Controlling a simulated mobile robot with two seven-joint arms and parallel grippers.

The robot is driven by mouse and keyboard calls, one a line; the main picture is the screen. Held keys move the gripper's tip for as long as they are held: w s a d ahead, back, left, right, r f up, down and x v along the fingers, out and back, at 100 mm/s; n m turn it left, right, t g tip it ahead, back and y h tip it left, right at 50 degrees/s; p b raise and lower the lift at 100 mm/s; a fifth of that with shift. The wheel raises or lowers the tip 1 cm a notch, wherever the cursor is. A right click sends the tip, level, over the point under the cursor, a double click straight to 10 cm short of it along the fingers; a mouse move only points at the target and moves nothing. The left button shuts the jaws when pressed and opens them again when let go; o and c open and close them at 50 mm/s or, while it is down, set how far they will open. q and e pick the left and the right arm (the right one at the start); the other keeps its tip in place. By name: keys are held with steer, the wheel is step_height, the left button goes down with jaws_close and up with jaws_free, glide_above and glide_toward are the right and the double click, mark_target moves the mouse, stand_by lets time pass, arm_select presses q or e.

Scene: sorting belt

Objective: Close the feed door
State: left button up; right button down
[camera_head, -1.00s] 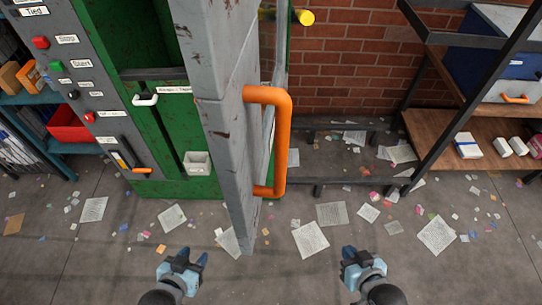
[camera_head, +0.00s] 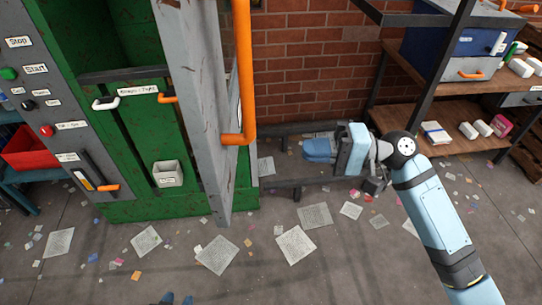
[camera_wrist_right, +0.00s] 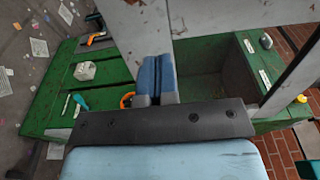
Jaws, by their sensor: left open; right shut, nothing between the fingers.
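The feed door (camera_head: 200,95) is a scuffed grey panel standing open, edge towards me, out from the green machine (camera_head: 125,205). Its long orange handle (camera_head: 243,75) is on the right face. My right gripper (camera_head: 308,150) is shut and empty, to the right of the door, with its fingers pointing left towards it. In the right wrist view, the blue fingers (camera_wrist_right: 155,78) are together in front of a grey panel, with a bit of orange beside them; contact cannot be told. Only the fingertips of my left gripper (camera_head: 176,299) show at the bottom edge, apart and empty.
A small grey box (camera_head: 167,173) is fixed on the machine front. A shelf (camera_head: 455,135) with boxes stands at the right. Papers litter the otherwise open floor.

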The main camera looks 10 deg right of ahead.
mark_target(229, 150)
steer(key=a, duration=0.4)
steer(key=w+a+p, duration=0.1)
steer(key=a, duration=0.3)
steer(key=a+p, duration=0.1)
steer(key=a, duration=0.3)
steer(key=shift+w+a, duration=0.1)
steer(key=shift+w, duration=0.3)
steer(key=shift+a, duration=0.5)
steer(key=shift+w+a+p, duration=0.1)
steer(key=shift+a+p, duration=0.05)
steer(key=shift+p, duration=0.15)
